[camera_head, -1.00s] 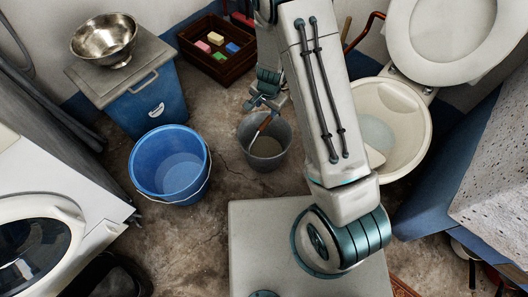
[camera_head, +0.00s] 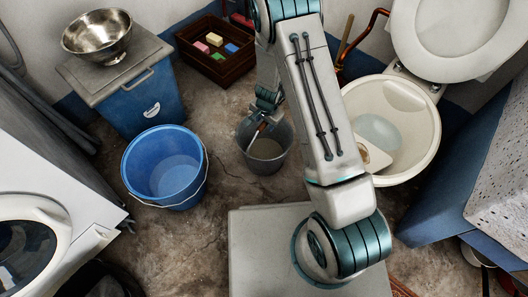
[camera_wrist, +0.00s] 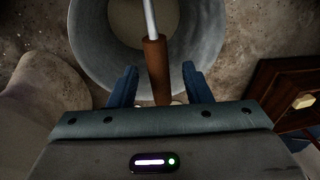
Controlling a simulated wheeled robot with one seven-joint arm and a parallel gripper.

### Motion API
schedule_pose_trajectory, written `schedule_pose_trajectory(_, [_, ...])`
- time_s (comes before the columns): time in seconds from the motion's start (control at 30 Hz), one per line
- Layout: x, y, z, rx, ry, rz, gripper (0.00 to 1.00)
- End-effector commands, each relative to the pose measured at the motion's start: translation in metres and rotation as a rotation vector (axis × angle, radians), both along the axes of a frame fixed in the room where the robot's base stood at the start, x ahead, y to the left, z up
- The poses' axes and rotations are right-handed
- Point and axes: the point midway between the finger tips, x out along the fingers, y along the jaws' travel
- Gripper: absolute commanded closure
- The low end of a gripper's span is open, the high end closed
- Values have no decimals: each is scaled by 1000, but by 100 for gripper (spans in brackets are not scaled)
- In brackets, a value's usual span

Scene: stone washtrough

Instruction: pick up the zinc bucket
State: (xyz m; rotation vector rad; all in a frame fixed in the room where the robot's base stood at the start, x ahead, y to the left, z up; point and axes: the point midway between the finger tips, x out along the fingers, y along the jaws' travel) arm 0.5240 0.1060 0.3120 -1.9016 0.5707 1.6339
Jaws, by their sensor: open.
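The zinc bucket (camera_head: 267,166) is a round grey pail standing on the floor in the middle of the head view. It fills the top of the wrist view (camera_wrist: 88,50). A tool with a brown handle (camera_wrist: 155,65) and a grey shaft leans in it, the handle over the near rim. My gripper (camera_head: 262,122) is at the bucket's far rim in the head view. In the wrist view its two blue fingers (camera_wrist: 160,80) are apart, one on each side of the handle, at the rim. I cannot tell whether they touch the bucket.
A blue bucket (camera_head: 150,152) stands left of the zinc bucket. A toilet (camera_head: 425,140) stands to the right. A dark wooden crate (camera_head: 205,66) with coloured blocks lies behind. A blue bin (camera_head: 135,115) carries a metal bowl (camera_head: 97,42). A washing machine (camera_head: 60,190) is at the left.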

Motion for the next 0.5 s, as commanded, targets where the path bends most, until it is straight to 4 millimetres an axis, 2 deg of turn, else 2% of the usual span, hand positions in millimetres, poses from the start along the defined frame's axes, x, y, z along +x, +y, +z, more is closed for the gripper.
schedule_pose_trajectory(0.03, [1,0,-13,0,3,-1,56])
schedule_pose_trajectory(0.1, [2,1,-18,0,1,-2,56])
schedule_pose_trajectory(0.33, [3,1,-17,-1,1,-1,56])
schedule_pose_trajectory(0.5, [3,1,-17,0,0,-1,100])
